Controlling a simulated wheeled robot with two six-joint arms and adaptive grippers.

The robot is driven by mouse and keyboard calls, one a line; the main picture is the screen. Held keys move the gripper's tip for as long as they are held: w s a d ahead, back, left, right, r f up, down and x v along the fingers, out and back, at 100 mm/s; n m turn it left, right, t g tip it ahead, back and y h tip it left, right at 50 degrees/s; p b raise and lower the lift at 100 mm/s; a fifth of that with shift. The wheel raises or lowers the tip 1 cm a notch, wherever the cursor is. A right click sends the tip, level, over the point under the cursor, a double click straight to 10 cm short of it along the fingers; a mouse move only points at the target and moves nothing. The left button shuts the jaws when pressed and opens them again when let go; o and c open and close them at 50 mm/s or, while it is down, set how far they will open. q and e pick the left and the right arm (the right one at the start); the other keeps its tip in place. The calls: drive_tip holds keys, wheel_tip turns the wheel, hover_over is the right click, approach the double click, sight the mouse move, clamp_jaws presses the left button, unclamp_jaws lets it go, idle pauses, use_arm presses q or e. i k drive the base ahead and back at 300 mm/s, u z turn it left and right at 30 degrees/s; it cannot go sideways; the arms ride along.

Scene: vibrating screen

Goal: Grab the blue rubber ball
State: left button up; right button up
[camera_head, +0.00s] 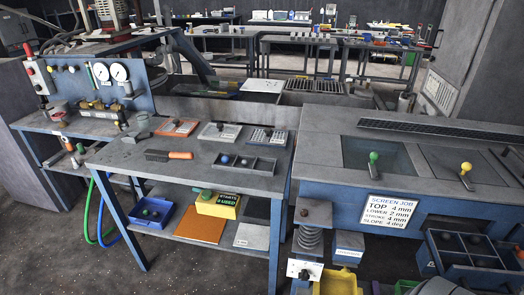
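A small blue ball (224,159) sits in the left part of a dark divided tray (262,166) on the grey-topped workbench, left of the picture's middle. Another small dark ball (246,161) lies near it, to its right; its colour is hard to tell. Neither of my grippers is in view, and nothing touches the blue ball.
A brush with an orange handle (180,155) lies left of the tray. Several small screen panels, one orange (177,127), lie behind it. A blue bin (155,213) and a yellow box (218,205) stand on the lower shelf. The blue screen machine (330,190) stands at right.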

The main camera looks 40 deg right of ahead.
sight(225, 159)
drive_tip(key=z, duration=0.95)
drive_tip(key=i, duration=0.85)
drive_tip(key=z, duration=0.75)
